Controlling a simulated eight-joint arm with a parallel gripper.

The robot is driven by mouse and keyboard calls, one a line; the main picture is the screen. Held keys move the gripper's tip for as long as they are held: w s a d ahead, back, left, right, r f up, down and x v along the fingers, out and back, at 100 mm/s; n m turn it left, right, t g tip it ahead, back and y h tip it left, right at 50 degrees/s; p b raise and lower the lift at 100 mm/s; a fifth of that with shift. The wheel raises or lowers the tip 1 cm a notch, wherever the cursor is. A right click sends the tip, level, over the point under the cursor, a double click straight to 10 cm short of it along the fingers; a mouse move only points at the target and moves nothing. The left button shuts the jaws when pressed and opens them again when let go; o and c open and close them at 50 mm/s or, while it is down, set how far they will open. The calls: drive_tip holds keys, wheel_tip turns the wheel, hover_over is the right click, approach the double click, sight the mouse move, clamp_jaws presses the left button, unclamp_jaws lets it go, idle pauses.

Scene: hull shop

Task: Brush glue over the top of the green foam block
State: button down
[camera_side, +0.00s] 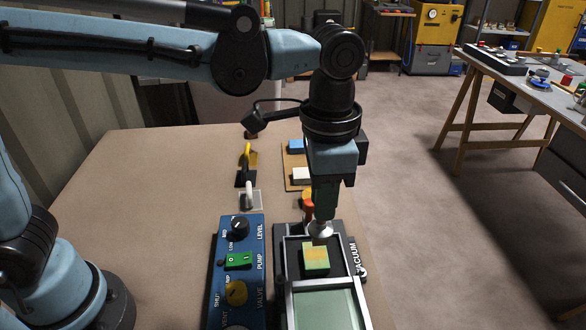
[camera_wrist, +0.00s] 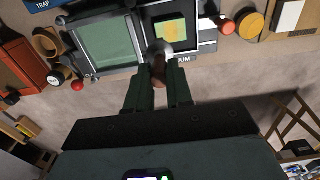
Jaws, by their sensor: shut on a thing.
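The foam block (camera_side: 316,259) is green with yellow-orange patches on its top. It sits in a black recess of the vacuum station and also shows in the wrist view (camera_wrist: 168,30). My gripper (camera_side: 323,207) is shut on a brush, whose brown handle (camera_wrist: 158,72) is between the fingers (camera_wrist: 159,82). The pale round brush head (camera_side: 320,231) points down near the block's far edge; I cannot tell whether it touches. In the wrist view the head overlaps the block's near edge.
A framed pale-green panel (camera_side: 325,308) lies directly in front of the block. A blue control box (camera_side: 250,272) stands to the left. A red-orange round container (camera_side: 308,208) is just behind the station. A board with blue and white blocks (camera_side: 287,178) lies farther back. The bench's left part is clear.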

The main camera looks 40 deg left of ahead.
sight(320, 224)
drive_tip(key=shift+f, duration=0.15)
drive_tip(key=shift+f, duration=2.65)
drive_tip(key=shift+f, duration=0.25)
drive_tip(key=shift+w+a, duration=0.1)
drive_tip(key=shift+a, duration=0.05)
drive_tip(key=shift+w+a, duration=0.45)
drive_tip(key=shift+w, duration=0.1)
drive_tip(key=shift+w+a, duration=0.45)
drive_tip(key=shift+a, duration=0.05)
drive_tip(key=shift+w+a, duration=0.45)
